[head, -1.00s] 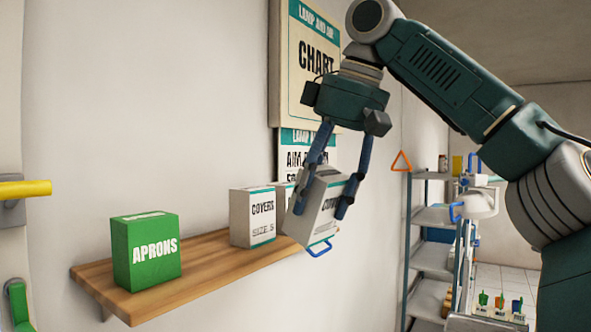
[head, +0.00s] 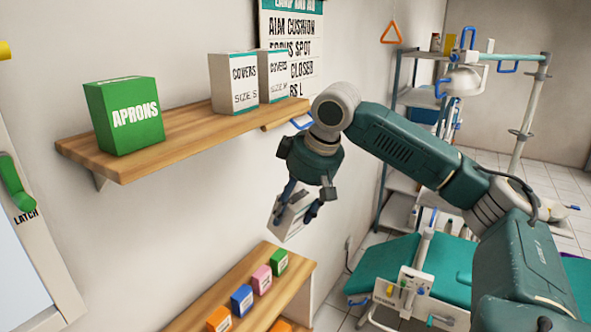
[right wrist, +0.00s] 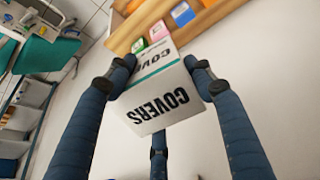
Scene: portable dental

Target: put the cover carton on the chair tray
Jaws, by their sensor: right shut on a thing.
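My right gripper (head: 296,208) is shut on the cover carton (head: 289,222), a white box with a teal band, and holds it tilted in the air below the upper shelf. In the right wrist view the fingers sit around the carton (right wrist: 163,97), and its "COVERS" lettering shows upside down. The teal chair (head: 450,262) stands at the lower right, with a white unit (head: 405,292) in front of it. I cannot tell for sure which part is the chair tray. My left gripper is not in view.
The upper wooden shelf (head: 190,132) holds a green aprons box (head: 125,115) and two more covers cartons (head: 234,84). A lower wooden shelf (head: 290,262) holds small coloured boxes. A metal rack (head: 400,145) stands behind. Open air lies between the carton and the chair.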

